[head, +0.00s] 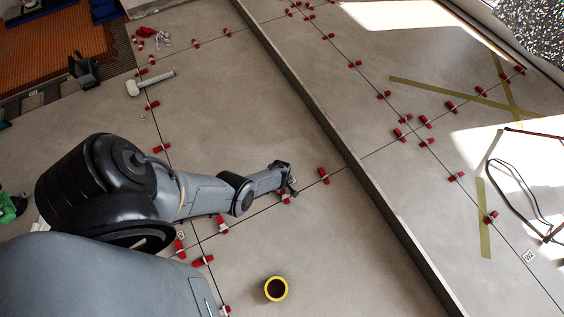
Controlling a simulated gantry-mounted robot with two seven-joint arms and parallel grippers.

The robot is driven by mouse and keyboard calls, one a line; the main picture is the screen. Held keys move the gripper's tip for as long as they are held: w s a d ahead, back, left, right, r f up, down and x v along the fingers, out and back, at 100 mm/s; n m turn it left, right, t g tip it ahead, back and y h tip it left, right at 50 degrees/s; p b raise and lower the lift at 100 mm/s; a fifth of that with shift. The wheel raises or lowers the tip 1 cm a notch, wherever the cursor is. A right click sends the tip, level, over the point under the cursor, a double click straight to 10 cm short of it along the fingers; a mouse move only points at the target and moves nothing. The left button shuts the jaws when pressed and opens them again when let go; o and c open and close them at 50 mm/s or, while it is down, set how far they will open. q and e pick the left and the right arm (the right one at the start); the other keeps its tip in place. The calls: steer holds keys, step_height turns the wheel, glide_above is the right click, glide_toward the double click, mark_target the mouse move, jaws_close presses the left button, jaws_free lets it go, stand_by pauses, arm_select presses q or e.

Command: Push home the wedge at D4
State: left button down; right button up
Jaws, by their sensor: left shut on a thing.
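My left gripper (288,188) reaches in from the left, low over a tile joint near the middle of the head view. It is shut on a red wedge (285,198), which is partly hidden by the fingers. I cannot read a D4 label there. Another red wedge (323,175) sits in a clip on the same joint, just to the right and apart from the gripper. A further red wedge (222,224) sits on that joint to the left, below my arm. My right gripper is not in view.
A yellow-rimmed cup (276,289) stands on the tile below the gripper. A long raised edge (345,152) runs diagonally across the floor. A white-headed mallet (151,83) lies at upper left. Cables (521,184) lie at right. Several red wedges line the other joints.

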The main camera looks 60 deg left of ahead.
arm_select(q)
steer(key=shift+d, duration=0.35)
stand_by(0.7)
steer(key=c, duration=0.9)
jaws_free()
steer(key=shift+d, duration=0.2)
steer(key=shift+a, duration=0.15)
